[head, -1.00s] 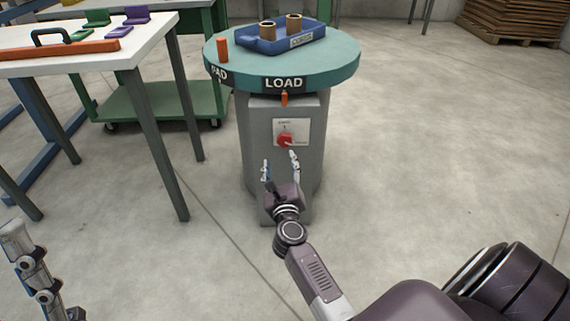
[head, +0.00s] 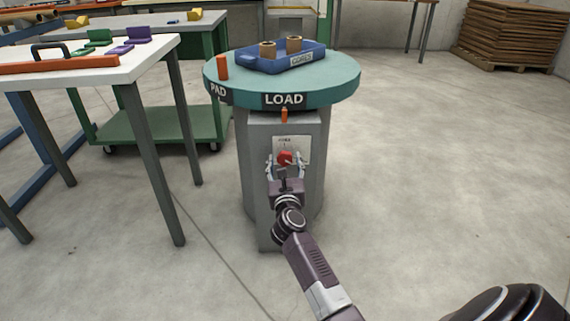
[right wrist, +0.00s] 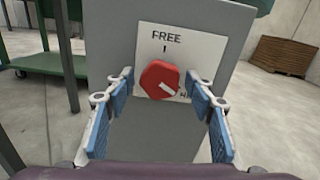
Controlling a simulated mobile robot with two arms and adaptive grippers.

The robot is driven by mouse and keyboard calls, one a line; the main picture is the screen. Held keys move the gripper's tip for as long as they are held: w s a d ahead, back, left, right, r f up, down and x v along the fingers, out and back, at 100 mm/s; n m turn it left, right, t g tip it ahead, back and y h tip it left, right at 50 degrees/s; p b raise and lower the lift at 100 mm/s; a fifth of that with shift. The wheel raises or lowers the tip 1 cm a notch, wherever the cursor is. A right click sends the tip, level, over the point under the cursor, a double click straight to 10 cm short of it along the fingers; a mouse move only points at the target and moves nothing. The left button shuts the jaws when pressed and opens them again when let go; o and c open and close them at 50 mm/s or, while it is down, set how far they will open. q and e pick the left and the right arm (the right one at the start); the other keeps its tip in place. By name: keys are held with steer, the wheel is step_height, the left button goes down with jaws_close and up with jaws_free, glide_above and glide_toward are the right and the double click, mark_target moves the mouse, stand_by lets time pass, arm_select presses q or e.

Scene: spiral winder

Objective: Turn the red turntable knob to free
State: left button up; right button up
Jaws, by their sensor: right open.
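The red turntable knob (head: 285,158) sits on a white label plate on the front of the grey pedestal (head: 255,185). In the right wrist view the knob (right wrist: 160,80) is a red rounded shape with a white pointer mark aimed to the lower right, toward a partly covered word starting with H. The word FREE and a tick stand above it on the plate (right wrist: 207,42). My right gripper (head: 285,166) is open, its fingertips on the left and right of the knob. In the right wrist view the fingers (right wrist: 160,90) show gaps to it. My left gripper is out of view.
The round teal turntable (head: 340,84) above carries a blue tray (head: 262,64) with two tan cores and an orange peg (head: 222,67). An orange pin (head: 284,116) is under its rim.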

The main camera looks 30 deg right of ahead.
steer(key=c, duration=1.2)
